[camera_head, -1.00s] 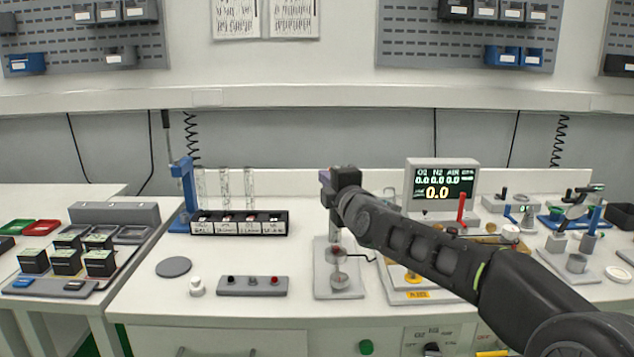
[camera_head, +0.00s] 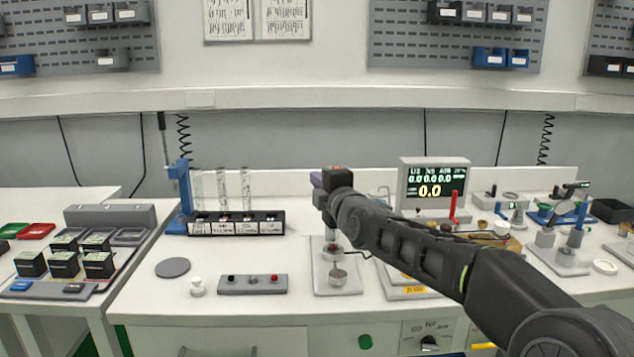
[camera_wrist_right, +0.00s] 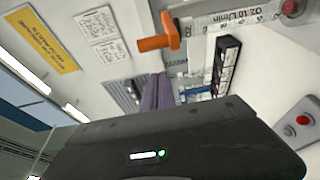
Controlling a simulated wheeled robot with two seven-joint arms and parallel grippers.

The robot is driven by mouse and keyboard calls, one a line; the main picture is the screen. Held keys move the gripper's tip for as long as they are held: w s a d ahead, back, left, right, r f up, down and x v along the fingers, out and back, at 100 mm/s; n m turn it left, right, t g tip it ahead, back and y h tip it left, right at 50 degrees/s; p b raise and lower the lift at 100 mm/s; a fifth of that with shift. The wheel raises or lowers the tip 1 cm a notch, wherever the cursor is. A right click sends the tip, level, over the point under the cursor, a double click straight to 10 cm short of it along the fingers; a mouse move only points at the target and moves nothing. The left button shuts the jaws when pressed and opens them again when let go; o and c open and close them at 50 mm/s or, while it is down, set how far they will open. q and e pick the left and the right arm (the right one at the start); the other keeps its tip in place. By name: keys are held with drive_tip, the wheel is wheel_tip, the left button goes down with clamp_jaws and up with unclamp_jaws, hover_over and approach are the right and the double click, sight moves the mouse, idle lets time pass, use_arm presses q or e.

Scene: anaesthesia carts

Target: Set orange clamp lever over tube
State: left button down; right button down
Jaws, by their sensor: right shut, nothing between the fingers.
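In the right wrist view an orange lever (camera_wrist_right: 158,40) with a T-shaped handle sticks out from a grey block beside a strip marked in L/min. My right gripper (camera_wrist_right: 157,92) has its purple fingers together, empty, below the lever in that picture and apart from it. Upright clear tubes (camera_head: 222,188) stand at the back left; I cannot tell which tube goes with the lever. My left gripper is out of view.
A black rack (camera_head: 236,223) of labelled boxes sits in front of the clear tubes. A gas monitor (camera_head: 433,187) and a red lever (camera_head: 454,207) stand to the right.

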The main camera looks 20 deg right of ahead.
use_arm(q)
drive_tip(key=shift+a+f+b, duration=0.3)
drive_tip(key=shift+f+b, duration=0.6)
use_arm(e)
drive_tip(key=s+d, duration=0.2)
drive_tip(key=s, duration=0.7)
drive_tip(key=shift+s+d, duration=0.15)
drive_tip(key=shift+d, duration=0.2)
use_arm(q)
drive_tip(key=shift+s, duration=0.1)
use_arm(e)
drive_tip(key=shift+f, duration=0.1)
